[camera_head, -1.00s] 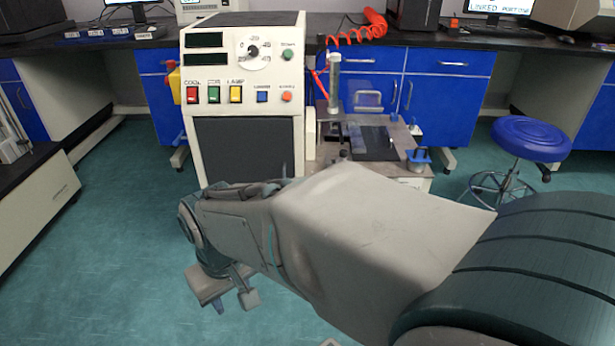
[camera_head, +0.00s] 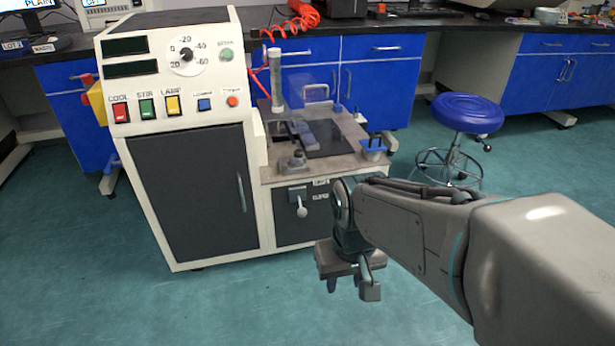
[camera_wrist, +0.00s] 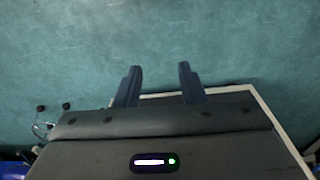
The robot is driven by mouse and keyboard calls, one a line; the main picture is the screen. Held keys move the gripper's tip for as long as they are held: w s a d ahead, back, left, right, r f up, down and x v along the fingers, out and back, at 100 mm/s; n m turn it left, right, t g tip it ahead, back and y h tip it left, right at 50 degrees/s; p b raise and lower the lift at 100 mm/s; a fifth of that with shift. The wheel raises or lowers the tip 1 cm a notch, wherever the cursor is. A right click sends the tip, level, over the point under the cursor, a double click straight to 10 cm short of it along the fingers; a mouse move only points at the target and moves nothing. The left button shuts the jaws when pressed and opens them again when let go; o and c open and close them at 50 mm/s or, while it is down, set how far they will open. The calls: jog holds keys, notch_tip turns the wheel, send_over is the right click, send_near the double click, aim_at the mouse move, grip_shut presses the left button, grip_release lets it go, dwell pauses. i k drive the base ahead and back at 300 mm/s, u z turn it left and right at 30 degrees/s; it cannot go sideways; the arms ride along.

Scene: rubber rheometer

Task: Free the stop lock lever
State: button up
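A small lever with a pale rounded handle (camera_head: 301,208) hangs down from a grey block on the dark front panel of the machine's right section. I take it for the stop lock lever; the small labels beside it are too blurred to read. My gripper (camera_head: 350,287) is in front of and below the panel, to the lower right of the lever and apart from it. In the wrist view my gripper (camera_wrist: 159,84) has its two dark fingers spread with nothing between them. The lever cannot be made out in the wrist view.
The white machine (camera_head: 190,130) has a dial, coloured switches and a closed dark door. Its side deck (camera_head: 345,165) carries a clear guard, a vertical cylinder and a blue-topped part. A blue stool (camera_head: 467,113) stands to the right. The green floor (camera_head: 90,270) in front is clear.

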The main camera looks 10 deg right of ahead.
aim_at(302, 213)
jog(key=u, duration=1.3)
jog(key=i, duration=0.8)
jog(key=z, duration=1.3)
